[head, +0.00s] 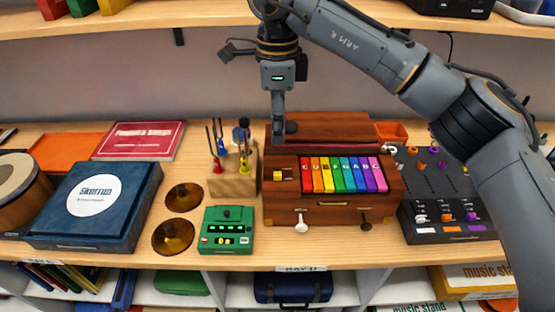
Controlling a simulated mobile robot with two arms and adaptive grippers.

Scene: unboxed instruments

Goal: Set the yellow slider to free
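A small yellow slider knob (278,175) sits at the left end of the top of a wooden keyboard box (345,215), left of its rainbow-coloured keys. Any position labels beside the knob are too small to read. My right gripper (280,130) points down over the box's back left part, behind the knob and apart from it in the picture. Its fingers show as one narrow grey column, so their opening is hidden. I cannot tell whether its tip touches the wood. My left gripper is out of view.
A wooden stand of tuning forks (232,182) and a green device (226,230) stand left of the box. A dark mixer panel (447,221) stands close on the right. A shelf (200,18) overhangs the back. Bare table (285,258) shows along the front.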

